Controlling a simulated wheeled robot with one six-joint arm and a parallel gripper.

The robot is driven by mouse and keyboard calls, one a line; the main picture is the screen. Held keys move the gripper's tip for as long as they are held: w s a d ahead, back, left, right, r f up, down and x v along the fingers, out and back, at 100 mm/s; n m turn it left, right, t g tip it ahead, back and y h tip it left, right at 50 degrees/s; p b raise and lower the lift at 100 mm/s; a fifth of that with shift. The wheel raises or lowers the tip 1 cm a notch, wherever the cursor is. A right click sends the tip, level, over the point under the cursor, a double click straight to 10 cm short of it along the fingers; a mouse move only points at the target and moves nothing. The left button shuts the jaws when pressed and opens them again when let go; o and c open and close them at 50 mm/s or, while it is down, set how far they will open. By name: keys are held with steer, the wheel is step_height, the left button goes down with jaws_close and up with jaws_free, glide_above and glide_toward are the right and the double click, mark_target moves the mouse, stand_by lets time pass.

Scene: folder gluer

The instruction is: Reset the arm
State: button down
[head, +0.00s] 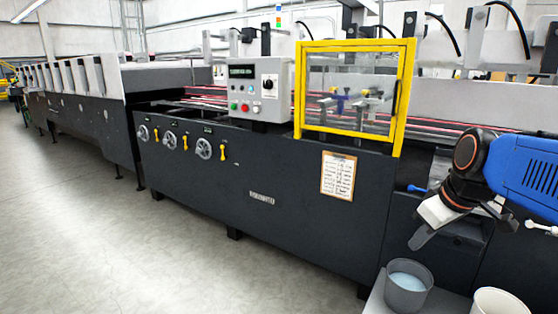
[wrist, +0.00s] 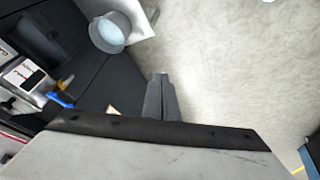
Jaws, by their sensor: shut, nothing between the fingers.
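My gripper (head: 422,238) is at the right of the head view, at the end of my blue and black arm. It points down and to the left in front of the machine's dark side panel. In the wrist view my gripper's dark fingers (wrist: 161,82) are together, with nothing between them. The grey bucket with pale blue liquid (head: 406,293) stands below and to the left of my arm in the head view, apart from the fingers. It also shows at the top of the wrist view (wrist: 107,34).
The folder gluer (head: 260,215) runs along the left and middle, with a control panel (head: 247,88), handwheels (head: 204,149) and a yellow-framed guard (head: 298,90). A cream container (head: 498,303) stands right of the bucket on a light surface. The concrete floor (head: 130,250) is open in front.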

steer(key=s+a+f+m, duration=0.1)
steer(key=s+f+m, duration=0.1)
steer(key=s+f, duration=0.3)
steer(key=s+a+f+m+h, duration=0.1)
steer(key=s+f+m, duration=0.2)
steer(key=s+f, duration=0.2)
steer(key=s, duration=0.3)
steer(key=shift+s+a, duration=0.15)
steer(key=shift+a, duration=0.1)
